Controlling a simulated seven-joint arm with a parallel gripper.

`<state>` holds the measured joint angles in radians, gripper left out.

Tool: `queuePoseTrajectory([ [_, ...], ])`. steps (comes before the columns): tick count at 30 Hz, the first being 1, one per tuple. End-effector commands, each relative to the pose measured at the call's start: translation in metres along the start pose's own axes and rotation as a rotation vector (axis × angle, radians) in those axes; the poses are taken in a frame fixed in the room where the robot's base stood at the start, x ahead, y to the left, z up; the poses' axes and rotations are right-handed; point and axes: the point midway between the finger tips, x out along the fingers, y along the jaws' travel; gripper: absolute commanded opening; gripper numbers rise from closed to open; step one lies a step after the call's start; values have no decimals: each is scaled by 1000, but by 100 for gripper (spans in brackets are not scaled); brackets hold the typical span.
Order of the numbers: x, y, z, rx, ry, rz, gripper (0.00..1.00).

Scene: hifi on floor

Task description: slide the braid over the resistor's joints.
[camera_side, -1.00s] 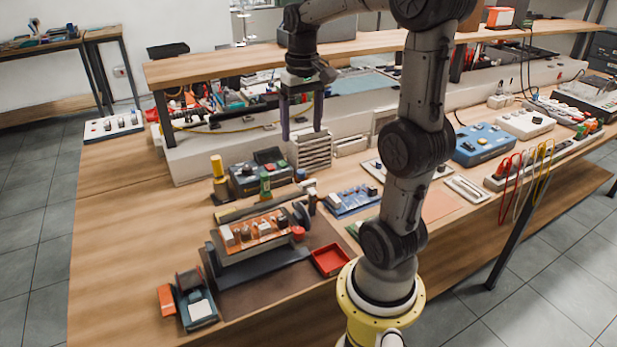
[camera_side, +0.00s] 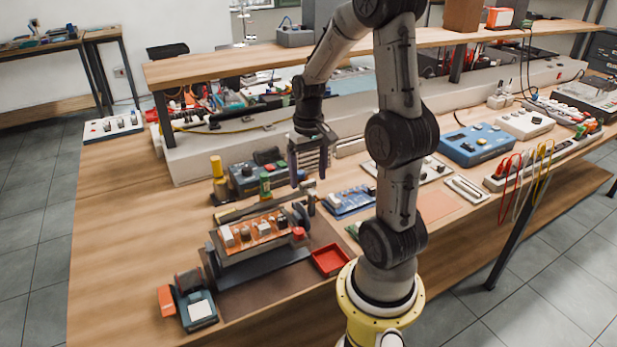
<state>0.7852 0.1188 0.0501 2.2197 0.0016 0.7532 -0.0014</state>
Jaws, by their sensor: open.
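My gripper (camera_side: 308,181) is open and points down, with its two fingers apart and nothing seen between them. It hangs just behind and above the right end of a raised grey block that carries an orange board (camera_side: 262,227) with several small parts. A dark round wheel or spool (camera_side: 299,214) stands at the board's right end, close below my fingertips. I cannot tell whether it holds the braid. The braid, the resistor and its joints are too small to make out here.
A red tray (camera_side: 330,260) lies right of the block. A blue circuit board (camera_side: 349,201) is right of my gripper. A yellow-topped bottle (camera_side: 218,178) and a dark instrument box (camera_side: 256,178) stand behind the block.

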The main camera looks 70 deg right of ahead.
Motion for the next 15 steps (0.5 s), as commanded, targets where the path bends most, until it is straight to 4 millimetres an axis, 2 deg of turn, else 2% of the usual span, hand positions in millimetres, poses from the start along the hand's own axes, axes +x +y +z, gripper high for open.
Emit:
queuePoseTrajectory([
  [4,9,0,0,0,-1,0,85],
  [13,11,0,0,0,1,0,85],
  [15,10,0,0,0,1,0,72],
])
